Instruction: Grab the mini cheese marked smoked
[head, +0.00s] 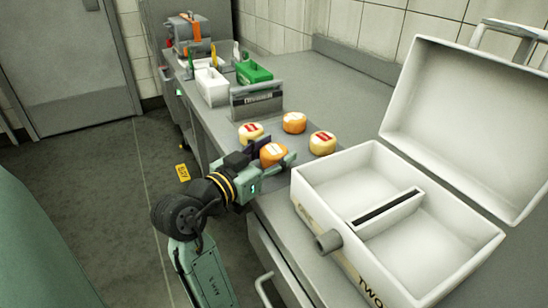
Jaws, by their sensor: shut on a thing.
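Several mini cheeses are on the grey counter (305,76) or just above it. My gripper (271,160) is shut on an orange cheese (272,152) with a pale label, at the counter's front edge. I cannot tell whether it touches the counter. A pale yellow cheese with a red label (250,131) is just behind it to the left. Another orange cheese with a pale label (294,122) is further back. A second pale yellow cheese with a red label (322,143) is to the right. The words on the labels are too small to read, so I cannot tell which is smoked.
A white case (334,205) with its lid (455,110) open and a divider inside stands at the right, marked "TWO". A grey box (256,101), a white bin (212,87) and a green bin (254,72) stand further back.

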